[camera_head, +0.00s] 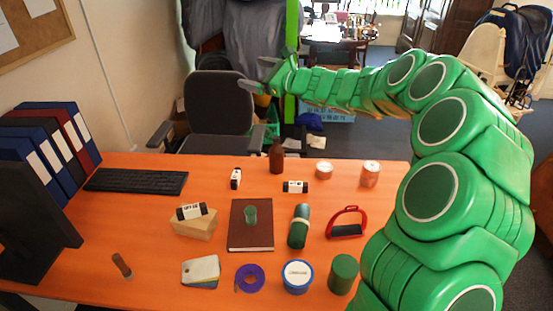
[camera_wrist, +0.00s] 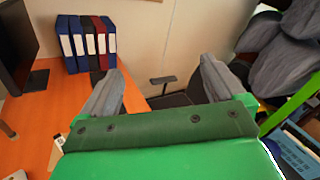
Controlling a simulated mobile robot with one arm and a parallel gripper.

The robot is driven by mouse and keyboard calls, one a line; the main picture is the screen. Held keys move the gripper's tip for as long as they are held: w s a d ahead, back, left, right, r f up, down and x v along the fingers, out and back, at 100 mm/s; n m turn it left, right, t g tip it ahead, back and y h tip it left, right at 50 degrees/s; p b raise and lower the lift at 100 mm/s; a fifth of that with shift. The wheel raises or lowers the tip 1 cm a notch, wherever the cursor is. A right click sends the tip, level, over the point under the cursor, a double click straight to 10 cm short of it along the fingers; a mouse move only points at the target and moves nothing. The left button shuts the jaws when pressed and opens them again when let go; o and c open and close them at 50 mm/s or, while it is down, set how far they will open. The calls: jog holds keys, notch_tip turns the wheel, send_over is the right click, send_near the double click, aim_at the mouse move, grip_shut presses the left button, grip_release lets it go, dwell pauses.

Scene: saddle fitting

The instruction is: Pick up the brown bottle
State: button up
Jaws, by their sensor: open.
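The brown bottle (camera_head: 277,157) stands upright at the far edge of the orange table in the head view. It does not show in the wrist view. My gripper (camera_head: 256,75) is open and empty in the head view, raised above and beyond the bottle, in front of the dark chair. In the wrist view my gripper (camera_wrist: 155,88) shows its two grey fingers spread apart, with the chair's armrest seen between them.
Near the bottle are a white-and-black bottle (camera_head: 235,178), another lying one (camera_head: 295,187), a round tin (camera_head: 324,170) and a can (camera_head: 369,174). A black office chair (camera_head: 218,105) stands behind the table. Binders (camera_wrist: 86,42) and a keyboard (camera_head: 136,181) are at left.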

aim_at(282, 155)
jog(key=w+d+f+m+t+h, duration=0.4)
jog(key=w+d+f+m, duration=0.4)
jog(key=w, duration=0.3)
jog(key=f, duration=3)
jog(key=shift+w+a+f, duration=0.1)
jog(key=shift+a, duration=0.3)
jog(key=shift+x, duration=2.5)
jog(key=shift+c, duration=0.2)
jog(key=c, duration=1.3)
jog(key=shift+r, duration=0.25)
